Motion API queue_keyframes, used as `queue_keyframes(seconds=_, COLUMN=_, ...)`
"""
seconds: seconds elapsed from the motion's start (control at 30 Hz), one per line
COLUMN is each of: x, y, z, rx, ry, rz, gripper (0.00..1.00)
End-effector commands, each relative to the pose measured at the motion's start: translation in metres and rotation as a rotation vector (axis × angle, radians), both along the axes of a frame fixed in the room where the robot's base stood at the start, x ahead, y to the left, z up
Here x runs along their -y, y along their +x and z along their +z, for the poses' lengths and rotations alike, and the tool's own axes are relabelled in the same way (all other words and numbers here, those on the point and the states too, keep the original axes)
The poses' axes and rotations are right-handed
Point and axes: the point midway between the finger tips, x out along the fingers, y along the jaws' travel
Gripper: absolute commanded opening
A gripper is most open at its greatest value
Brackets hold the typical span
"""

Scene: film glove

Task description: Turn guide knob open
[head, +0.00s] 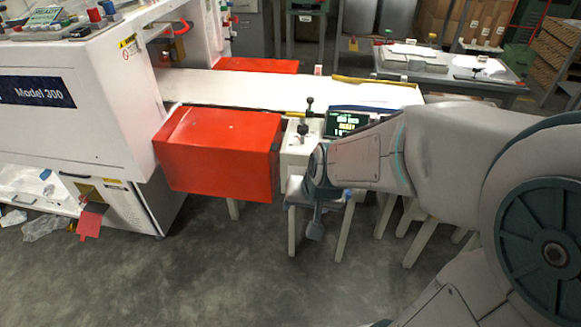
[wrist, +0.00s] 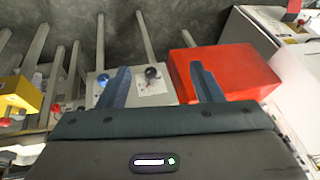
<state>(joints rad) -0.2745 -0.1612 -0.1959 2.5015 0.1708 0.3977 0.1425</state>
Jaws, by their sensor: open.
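A black ball knob (wrist: 151,73) stands on a white labelled panel (wrist: 151,96) in the wrist view. A blue knob (wrist: 103,79) is on the same white surface to its left. No readable label shows which one is the guide knob. My gripper (wrist: 160,69) is open and empty. Its two blue-grey fingers frame the black knob in the picture; the knob looks beyond the fingertips, not touched. In the head view, dark knobs (head: 304,128) stand on the white panel just behind my wrist. My gripper (head: 315,228) hangs low in front of the panel there, partly hidden.
A red box-shaped cover (head: 222,150) is left of the panel, close to my right finger in the wrist view (wrist: 225,75). A yellow part (wrist: 18,96) and red knobs (wrist: 60,108) lie left. Grey floor is clear in front.

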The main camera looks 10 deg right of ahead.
Motion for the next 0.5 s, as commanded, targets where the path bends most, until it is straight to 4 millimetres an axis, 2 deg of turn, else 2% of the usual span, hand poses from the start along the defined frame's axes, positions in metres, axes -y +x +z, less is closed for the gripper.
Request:
queue_keyframes(seconds=0.03, x=-0.005, y=0.012, z=-0.038, rx=0.007, ry=0.007, rz=-0.032, gripper=0.59)
queue_keyframes(seconds=0.2, x=-0.01, y=0.052, z=-0.114, rx=0.098, ry=-0.001, rz=-0.173, gripper=0.59)
queue_keyframes(seconds=0.4, x=-0.003, y=0.087, z=-0.193, rx=0.264, ry=-0.095, rz=-0.307, gripper=0.59)
queue_keyframes(seconds=0.5, x=0.005, y=0.101, z=-0.224, rx=0.376, ry=-0.164, rz=-0.35, gripper=0.59)
